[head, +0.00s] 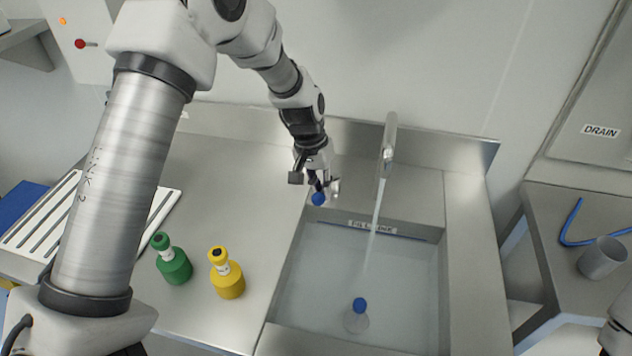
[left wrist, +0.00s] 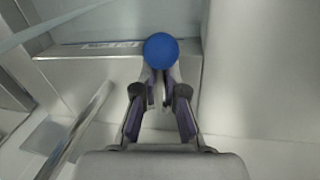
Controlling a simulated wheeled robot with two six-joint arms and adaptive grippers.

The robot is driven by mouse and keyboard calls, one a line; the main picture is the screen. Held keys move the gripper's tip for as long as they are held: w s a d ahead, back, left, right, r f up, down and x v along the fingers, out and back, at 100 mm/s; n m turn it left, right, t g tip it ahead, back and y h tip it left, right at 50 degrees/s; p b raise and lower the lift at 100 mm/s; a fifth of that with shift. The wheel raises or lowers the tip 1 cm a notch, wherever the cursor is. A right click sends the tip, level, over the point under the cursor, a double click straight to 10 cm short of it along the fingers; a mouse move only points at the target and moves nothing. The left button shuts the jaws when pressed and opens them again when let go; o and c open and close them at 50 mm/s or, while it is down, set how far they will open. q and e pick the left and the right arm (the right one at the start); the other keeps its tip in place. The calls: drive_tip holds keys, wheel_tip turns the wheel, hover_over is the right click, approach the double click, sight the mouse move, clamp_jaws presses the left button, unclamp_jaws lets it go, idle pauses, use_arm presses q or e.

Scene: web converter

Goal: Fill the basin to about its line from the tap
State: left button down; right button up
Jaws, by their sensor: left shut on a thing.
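The steel basin (head: 446,300) holds pale, clear water (head: 330,270). A dark fill line (head: 415,238) with a label runs along its back wall; the water's edge looks close to it, but I cannot tell exactly how close. The tap (head: 389,140) stands behind the basin, and a water stream (head: 376,215) runs from it. My left gripper (head: 316,184) is shut on a blue knob (head: 319,199) at the basin's back left corner. The knob also shows at the fingertips in the left wrist view (left wrist: 161,50). My right gripper is out of view.
A blue-topped clear object (head: 357,318) is in the basin near the front. A green bottle (head: 173,264) and a yellow bottle (head: 228,280) stand on the counter left of the basin. A grey cup (head: 603,257) and blue tube (head: 572,228) are at the right.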

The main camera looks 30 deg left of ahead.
use_arm(q)
drive_tip(key=shift+s+d+f+n+p, duration=0.2)
drive_tip(key=shift+d+n, duration=0.2)
drive_tip(key=shift+n, duration=0.15)
drive_tip(key=shift+s+d+f+n+p, duration=0.2)
drive_tip(key=shift+d+n, duration=0.15)
drive_tip(key=shift+n, duration=0.2)
drive_tip(key=c, duration=1.2)
unclamp_jaws()
drive_tip(key=shift+c, duration=0.2)
drive_tip(key=shift+s+d+r, duration=0.15)
drive_tip(key=shift+d+r, duration=0.05)
drive_tip(key=shift+r, duration=0.2)
drive_tip(key=r, duration=0.4)
drive_tip(key=a+r, duration=0.1)
drive_tip(key=r, duration=0.3)
drive_tip(key=a+r, duration=0.1)
drive_tip(key=r, duration=0.2)
drive_tip(key=shift+s+a+r, duration=0.15)
drive_tip(key=shift+s+r, duration=0.1)
drive_tip(key=shift+r, duration=0.15)
drive_tip(key=shift+f, duration=0.1)
